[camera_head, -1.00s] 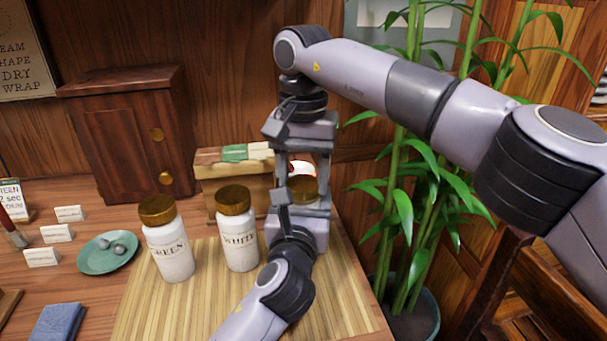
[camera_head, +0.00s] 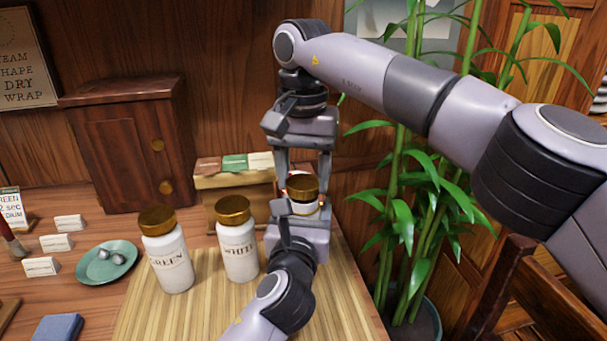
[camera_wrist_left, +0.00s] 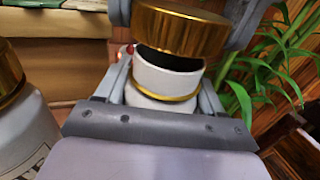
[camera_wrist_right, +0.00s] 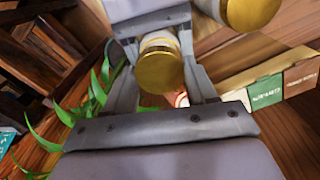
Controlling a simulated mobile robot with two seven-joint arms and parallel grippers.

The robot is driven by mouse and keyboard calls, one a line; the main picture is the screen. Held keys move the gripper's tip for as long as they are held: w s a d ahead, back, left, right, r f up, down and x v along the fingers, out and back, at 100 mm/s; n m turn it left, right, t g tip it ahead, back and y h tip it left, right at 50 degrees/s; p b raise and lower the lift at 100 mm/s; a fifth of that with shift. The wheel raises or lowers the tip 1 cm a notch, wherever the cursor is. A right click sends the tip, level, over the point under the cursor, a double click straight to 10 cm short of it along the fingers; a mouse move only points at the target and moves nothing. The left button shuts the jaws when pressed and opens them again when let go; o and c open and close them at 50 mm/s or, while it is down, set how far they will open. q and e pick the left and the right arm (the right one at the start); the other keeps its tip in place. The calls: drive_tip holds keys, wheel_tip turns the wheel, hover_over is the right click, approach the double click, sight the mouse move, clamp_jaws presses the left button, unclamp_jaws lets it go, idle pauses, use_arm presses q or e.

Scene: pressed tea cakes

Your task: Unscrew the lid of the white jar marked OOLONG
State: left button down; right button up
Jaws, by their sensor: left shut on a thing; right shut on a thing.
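A white jar (camera_head: 305,207) is held upright in my left gripper (camera_head: 301,214), whose fingers are shut on its sides. Its label is hidden by the gripper, so I cannot read the marking. My right gripper (camera_head: 303,178) points down from above and is shut on the gold lid (camera_head: 303,186). In the left wrist view the lid (camera_wrist_left: 180,28) sits above the jar's white neck (camera_wrist_left: 168,78), tilted, with a dark gap between them. The lid also shows between the fingers in the right wrist view (camera_wrist_right: 160,66).
Jars marked GREEN (camera_head: 169,262) and WHITE (camera_head: 238,252) stand lidded on a bamboo mat (camera_head: 205,310), left of my left gripper. A wooden box (camera_head: 232,190) with coloured packets stands behind. A plant (camera_head: 400,200) is close on the right.

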sight(303, 182)
drive_tip(key=shift+r, duration=2)
use_arm(q)
drive_tip(key=shift+c, duration=0.2)
unclamp_jaws()
